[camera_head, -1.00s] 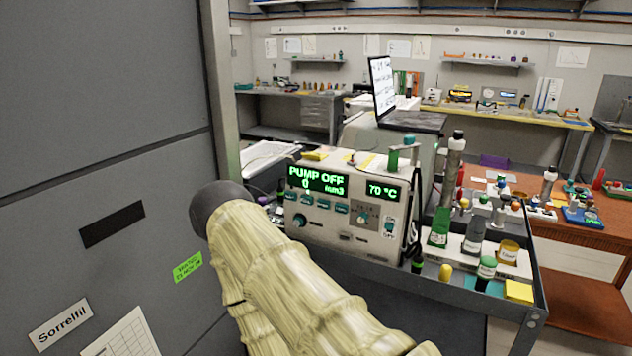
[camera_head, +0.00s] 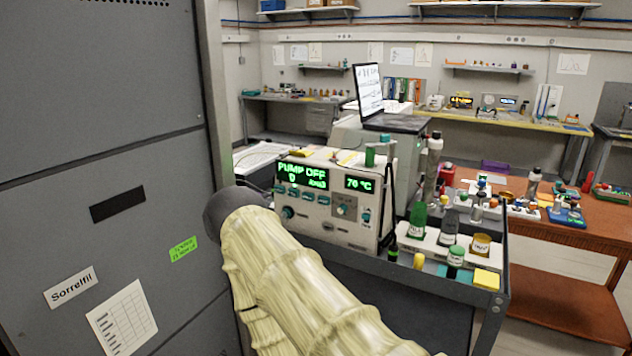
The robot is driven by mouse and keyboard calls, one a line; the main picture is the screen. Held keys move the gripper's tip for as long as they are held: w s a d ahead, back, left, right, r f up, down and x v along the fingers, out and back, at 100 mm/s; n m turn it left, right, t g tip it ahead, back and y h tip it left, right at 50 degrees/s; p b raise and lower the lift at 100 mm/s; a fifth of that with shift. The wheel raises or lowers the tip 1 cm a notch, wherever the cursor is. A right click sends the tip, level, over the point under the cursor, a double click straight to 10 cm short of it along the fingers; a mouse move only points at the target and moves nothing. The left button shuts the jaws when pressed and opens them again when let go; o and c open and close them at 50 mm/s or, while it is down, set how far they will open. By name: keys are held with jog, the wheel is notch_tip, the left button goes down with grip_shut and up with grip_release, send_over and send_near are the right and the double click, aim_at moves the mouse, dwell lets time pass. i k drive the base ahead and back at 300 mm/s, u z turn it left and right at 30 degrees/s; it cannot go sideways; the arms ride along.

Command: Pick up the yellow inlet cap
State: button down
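A small rounded yellow piece (camera_head: 419,261) stands near the front edge of the cart top in the head view, right of the pump unit. It may be the yellow inlet cap, but it is too small to be sure. My arm, in a pale yellow cover, crosses the lower middle of the view in front of the cart. My gripper is not in view, so I cannot see whether it holds anything.
The pump unit (camera_head: 327,205), reading "PUMP OFF" and "70 °C", stands on the dark cart (camera_head: 440,287). Bottles and a yellow note pad (camera_head: 487,279) stand to its right. A grey cabinet (camera_head: 100,130) closes off the left. A brown table (camera_head: 585,245) stands at the right.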

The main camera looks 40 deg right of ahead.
aim_at(419, 258)
jog(key=z, duration=0.3)
jog(key=i, duration=0.4)
jog(key=z, duration=1.8)
jog(key=k, duration=0.5)
jog(key=z, duration=1.45)
jog(key=i, duration=1)
